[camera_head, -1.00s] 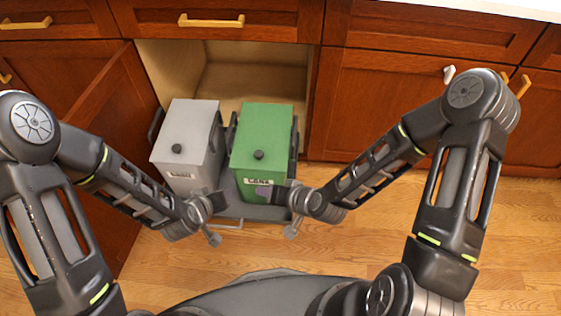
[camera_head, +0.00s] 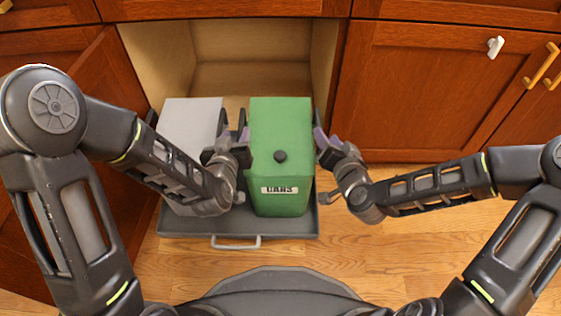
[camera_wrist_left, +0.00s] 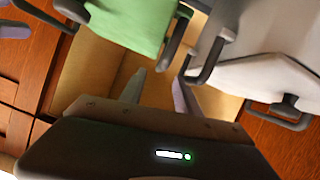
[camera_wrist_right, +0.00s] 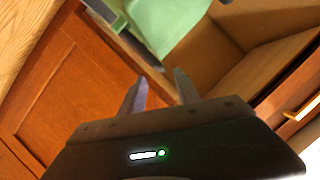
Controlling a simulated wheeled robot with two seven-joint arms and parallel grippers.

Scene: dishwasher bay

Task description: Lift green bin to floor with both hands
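The green bin (camera_head: 281,150), with a dark knob and a label on its front, stands upright on the pull-out tray in front of the cabinet opening. My left gripper (camera_head: 232,140) is open in the gap between the green bin and the grey bin. In the left wrist view, a dark handle lies just beyond its fingertips (camera_wrist_left: 160,84), near the green bin's side (camera_wrist_left: 130,22). My right gripper (camera_head: 320,142) is open and empty at the green bin's right side. In the right wrist view, its fingers (camera_wrist_right: 160,88) point toward the green bin (camera_wrist_right: 168,22), apart from it.
The grey bin (camera_head: 186,112) stands on the same tray (camera_head: 280,229), left of the green bin and partly hidden by my left arm. The tray's handle (camera_head: 236,243) faces me. An open cabinet door (camera_head: 110,80) is on the left. Wood floor (camera_head: 400,232) is clear in front and right.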

